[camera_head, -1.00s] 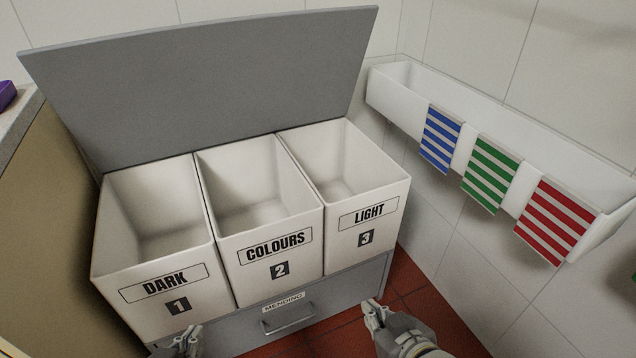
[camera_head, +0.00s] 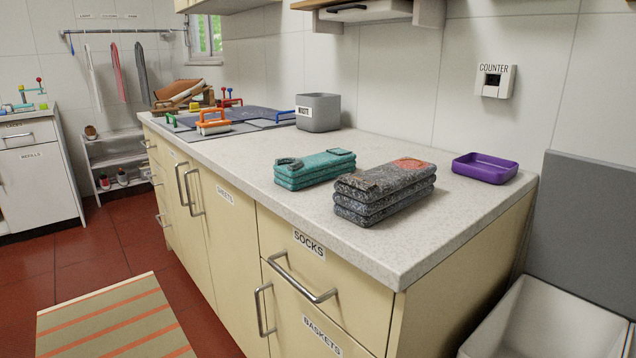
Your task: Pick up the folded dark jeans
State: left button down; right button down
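A folded dark grey speckled garment (camera_head: 372,207), which looks like the dark jeans, lies in a thick layered stack on the countertop near its front right edge. An orange-brown patch shows on its top at the far end. A folded teal garment (camera_head: 312,172) lies just to its left and a little behind, apart from it. Neither of my grippers is in view now.
A purple tray (camera_head: 484,170) stands right of the dark garment. A grey bin (camera_head: 318,113) and an orange-handled tool (camera_head: 213,122) stand farther back. The speckled countertop (camera_head: 420,240) is clear in front. A white bin (camera_head: 545,330) stands below at right; a striped mat (camera_head: 117,322) lies on the floor.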

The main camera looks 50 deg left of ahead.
aim_at(364, 197)
jog(key=u, duration=1.1)
